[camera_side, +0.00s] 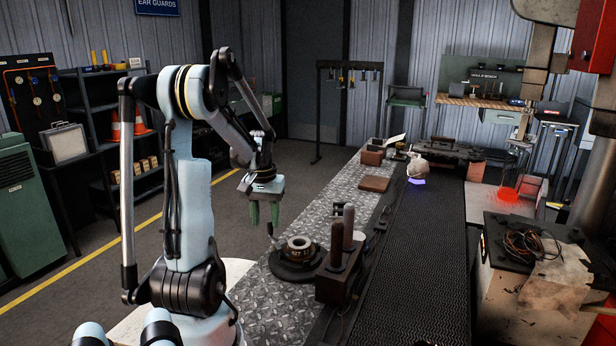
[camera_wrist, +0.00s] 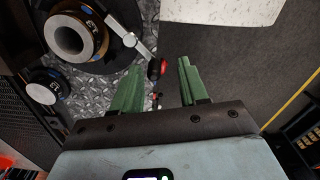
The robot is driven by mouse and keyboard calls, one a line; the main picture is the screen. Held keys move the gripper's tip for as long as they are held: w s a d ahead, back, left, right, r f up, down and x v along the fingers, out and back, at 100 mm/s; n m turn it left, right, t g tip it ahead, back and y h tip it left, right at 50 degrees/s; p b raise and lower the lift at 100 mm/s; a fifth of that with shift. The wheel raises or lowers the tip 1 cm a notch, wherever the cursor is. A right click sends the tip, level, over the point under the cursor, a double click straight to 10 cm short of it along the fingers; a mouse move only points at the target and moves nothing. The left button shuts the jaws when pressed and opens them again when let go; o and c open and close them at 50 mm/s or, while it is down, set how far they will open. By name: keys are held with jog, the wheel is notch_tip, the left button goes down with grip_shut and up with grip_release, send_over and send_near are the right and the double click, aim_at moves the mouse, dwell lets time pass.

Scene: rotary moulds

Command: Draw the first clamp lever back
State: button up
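A round dark mould base (camera_side: 292,270) carries a ring-shaped metal mould (camera_side: 300,244) on the metal-plate bench. In the wrist view the ring mould (camera_wrist: 68,38) is at the upper left. A grey clamp lever (camera_wrist: 138,48) reaches out from the base and ends in a dark red and black knob (camera_wrist: 157,68). My gripper (camera_wrist: 159,66) has two green fingers standing well apart. The knob appears between their tips in this view, but I cannot tell its depth. In the side view my gripper (camera_side: 264,218) points down just above the lever knob (camera_side: 270,229), with nothing held.
A dark block (camera_side: 335,283) with upright posts stands right of the mould. A dark conveyor belt (camera_side: 420,250) runs beyond it. A brown plate (camera_side: 374,184) lies farther back on the bench. Open floor lies left of the bench.

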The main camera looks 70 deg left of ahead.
notch_tip(320, 180, up, 10)
jog(key=w+d+r+m+t, duration=0.1)
jog(key=w+d+m, duration=0.1)
jog(key=d, duration=0.6)
jog(key=w+d+r+m+t+y, duration=0.1)
jog(key=w+d+r+m+t, duration=0.1)
jog(key=w+d, duration=0.3)
jog(key=w+d+r+m+t, duration=0.2)
jog(key=w+d+m, duration=0.1)
jog(key=d, duration=0.8)
jog(key=shift+w+d+m, duration=0.4)
jog(key=shift+w, duration=0.15)
jog(key=shift+a, duration=0.1)
jog(key=n+g+h, duration=0.1)
jog(key=n+g, duration=0.4)
jog(key=n, duration=1.8)
send_over(270, 236)
notch_tip(270, 236, down, 6)
jog(key=f, duration=1.1)
jog(key=shift+w+a+f, duration=0.15)
jog(key=shift+a+f, duration=0.15)
jog(key=shift+a, duration=0.05)
